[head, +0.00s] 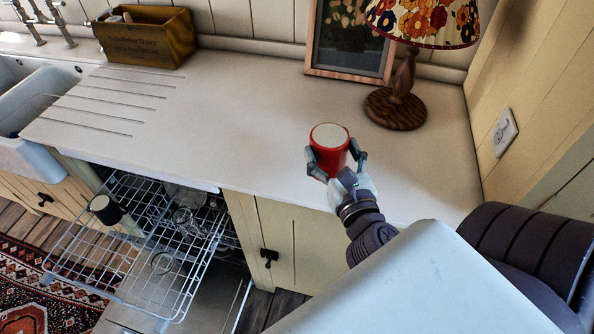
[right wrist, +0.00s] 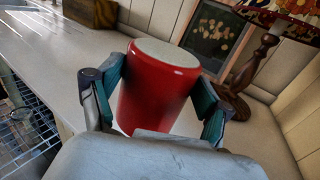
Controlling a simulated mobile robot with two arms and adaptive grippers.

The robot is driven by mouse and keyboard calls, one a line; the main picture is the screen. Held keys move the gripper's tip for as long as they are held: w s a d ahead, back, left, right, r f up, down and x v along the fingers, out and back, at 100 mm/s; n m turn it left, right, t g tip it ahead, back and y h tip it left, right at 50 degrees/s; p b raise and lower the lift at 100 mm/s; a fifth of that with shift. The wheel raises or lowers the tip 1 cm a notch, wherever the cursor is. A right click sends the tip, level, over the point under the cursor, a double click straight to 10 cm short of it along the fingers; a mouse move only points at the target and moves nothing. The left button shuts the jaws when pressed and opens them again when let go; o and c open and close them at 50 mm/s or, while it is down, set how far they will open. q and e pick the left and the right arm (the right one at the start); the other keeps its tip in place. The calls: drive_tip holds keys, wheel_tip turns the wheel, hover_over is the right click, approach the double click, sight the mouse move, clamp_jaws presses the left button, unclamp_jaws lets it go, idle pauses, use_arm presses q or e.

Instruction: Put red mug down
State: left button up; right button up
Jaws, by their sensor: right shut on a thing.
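The red mug (head: 330,146) is between the fingers of my right gripper (head: 336,162), over the front part of the white countertop (head: 245,117). In the right wrist view the mug (right wrist: 158,88) fills the space between the two fingers (right wrist: 157,98), which press on its sides. A pale, flat round face shows on its upper end. The mug's lower end is hidden behind the gripper, so I cannot tell whether it touches the counter. My left gripper is not in view.
A lamp (head: 401,90) and a picture frame (head: 348,40) stand behind the mug. A wooden box (head: 146,37) and sink (head: 28,100) are at the left. An open dishwasher rack (head: 140,245) holding a dark cup (head: 105,209) juts out below. The counter left of the mug is clear.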

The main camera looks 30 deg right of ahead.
drive_tip(key=shift+w+a+f+p, duration=0.25)
drive_tip(key=shift+w+f+p, duration=0.1)
drive_tip(key=shift+w, duration=0.15)
drive_tip(key=shift+w+a+f+p, duration=0.2)
drive_tip(key=shift+w+f+p, duration=0.1)
drive_tip(key=shift+w, duration=0.2)
drive_tip(key=w+f, duration=0.1)
drive_tip(key=f, duration=0.1)
drive_tip(key=w+a+f, duration=0.1)
drive_tip(key=w+f, duration=0.1)
drive_tip(key=w+a+f+b, duration=0.1)
drive_tip(key=f, duration=0.2)
drive_tip(key=shift+w+a, duration=0.25)
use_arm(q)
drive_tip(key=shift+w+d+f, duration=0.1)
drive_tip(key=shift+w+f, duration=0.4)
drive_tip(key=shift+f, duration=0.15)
use_arm(e)
drive_tip(key=shift+f, duration=0.1)
drive_tip(key=shift+f, duration=0.15)
drive_tip(key=o, duration=1.3)
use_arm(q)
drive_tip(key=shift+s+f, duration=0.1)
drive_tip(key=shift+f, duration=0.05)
use_arm(e)
drive_tip(key=shift+o, duration=0.2)
